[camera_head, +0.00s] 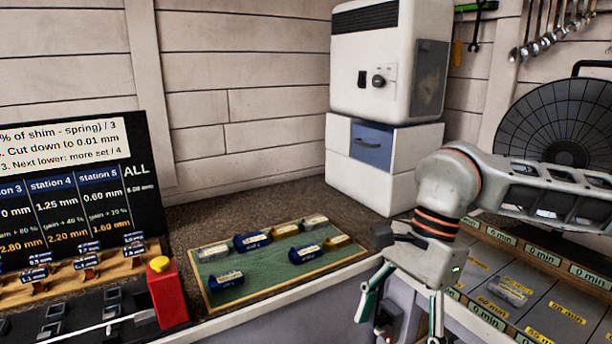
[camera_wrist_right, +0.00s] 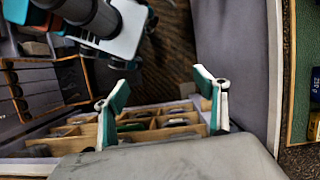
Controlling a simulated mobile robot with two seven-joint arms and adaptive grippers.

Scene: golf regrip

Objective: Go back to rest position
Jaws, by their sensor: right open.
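My right gripper (camera_head: 402,318) hangs at the lower right of the head view, in front of the bench edge, fingers pointing down. Its two teal and white fingers are spread apart with nothing between them. In the right wrist view the same gripper (camera_wrist_right: 160,105) is open and empty above a wooden divided box (camera_wrist_right: 150,112) with small dark pieces in it. I do not see my left gripper in the head view. A white, black and teal part shows at the upper left of the wrist view; I cannot tell what it is.
A green mat (camera_head: 270,283) holds several labelled blue, gold and silver pieces. A red block with a yellow button (camera_head: 166,285) stands left of it. Labelled grey compartments (camera_head: 480,270) lie right of my arm, with a black fan (camera_head: 560,115) behind.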

